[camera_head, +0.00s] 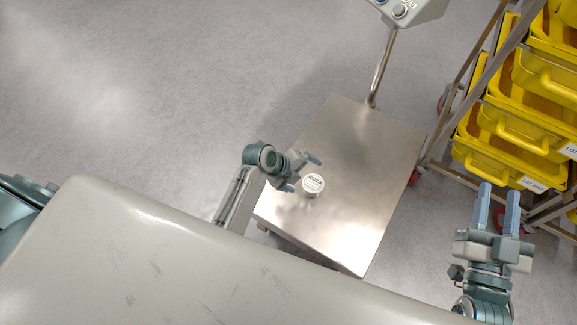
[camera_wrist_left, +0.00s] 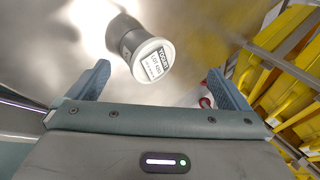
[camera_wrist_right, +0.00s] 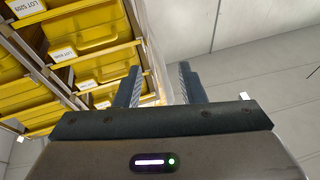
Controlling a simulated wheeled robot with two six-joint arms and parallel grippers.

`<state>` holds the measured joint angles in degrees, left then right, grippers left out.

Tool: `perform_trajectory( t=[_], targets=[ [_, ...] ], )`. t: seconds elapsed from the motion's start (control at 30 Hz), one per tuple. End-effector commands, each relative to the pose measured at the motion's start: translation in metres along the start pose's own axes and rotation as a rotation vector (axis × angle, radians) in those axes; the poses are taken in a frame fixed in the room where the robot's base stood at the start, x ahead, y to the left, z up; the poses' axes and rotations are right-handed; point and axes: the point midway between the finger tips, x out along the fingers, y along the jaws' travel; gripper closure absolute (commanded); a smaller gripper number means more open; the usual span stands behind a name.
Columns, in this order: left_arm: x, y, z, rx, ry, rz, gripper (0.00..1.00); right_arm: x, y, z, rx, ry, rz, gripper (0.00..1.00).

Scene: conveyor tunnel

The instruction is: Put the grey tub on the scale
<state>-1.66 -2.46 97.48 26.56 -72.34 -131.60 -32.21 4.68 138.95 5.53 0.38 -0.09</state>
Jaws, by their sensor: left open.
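The grey tub (camera_wrist_left: 126,35) has a white lid with a printed label reading yogurt. In the head view the tub (camera_head: 313,185) appears to stand upright on the bare metal platform of the scale (camera_head: 345,215), left of its middle. My left gripper (camera_head: 307,172) is over the platform, beside the tub. In the left wrist view the open left fingers (camera_wrist_left: 160,85) are apart, with the tub just beyond the gap and nothing between them. My right gripper (camera_head: 498,198) is open and empty, away to the right of the scale; its fingers also show in the right wrist view (camera_wrist_right: 160,85).
The scale's post and display head (camera_head: 407,10) rise at the platform's far edge. A wheeled rack of yellow crates (camera_head: 510,130) stands right of the scale, near my right gripper. A pale, scratched surface (camera_head: 130,255) fills the near left. Open grey floor lies at the far left.

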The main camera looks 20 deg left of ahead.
Motion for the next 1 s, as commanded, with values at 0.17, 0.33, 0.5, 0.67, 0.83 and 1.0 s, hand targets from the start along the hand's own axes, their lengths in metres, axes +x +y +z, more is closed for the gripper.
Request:
perform_trajectory(
  t=[0.17, 0.33, 0.5, 0.67, 0.83, 1.0],
  targets=[
    [-0.035, -0.001, 0.000, 0.002, -0.002, 0.000, 0.01, -0.015, -0.001, 0.035, 0.030, -0.216, 0.005, 0.64],
    [-0.059, 0.000, 0.000, 0.001, -0.001, 0.000, 0.01, -0.030, -0.004, 0.061, 0.051, -0.369, 0.005, 0.64],
    [-0.070, 0.000, 0.000, -0.003, -0.002, 0.000, 0.01, -0.040, -0.005, 0.073, 0.061, -0.445, 0.004, 0.64],
    [-0.079, 0.004, 0.000, -0.127, -0.051, -0.036, 0.01, -0.042, -0.005, 0.076, 0.063, -0.460, 0.004, 0.64],
    [-0.103, 0.011, 0.000, -0.488, -0.171, -0.180, 0.01, -0.042, -0.005, 0.076, 0.063, -0.459, 0.004, 0.64],
    [-0.143, 0.011, -0.002, -0.890, -0.231, -0.419, 0.01, -0.042, -0.005, 0.076, 0.063, -0.458, 0.004, 0.64]
  ],
)
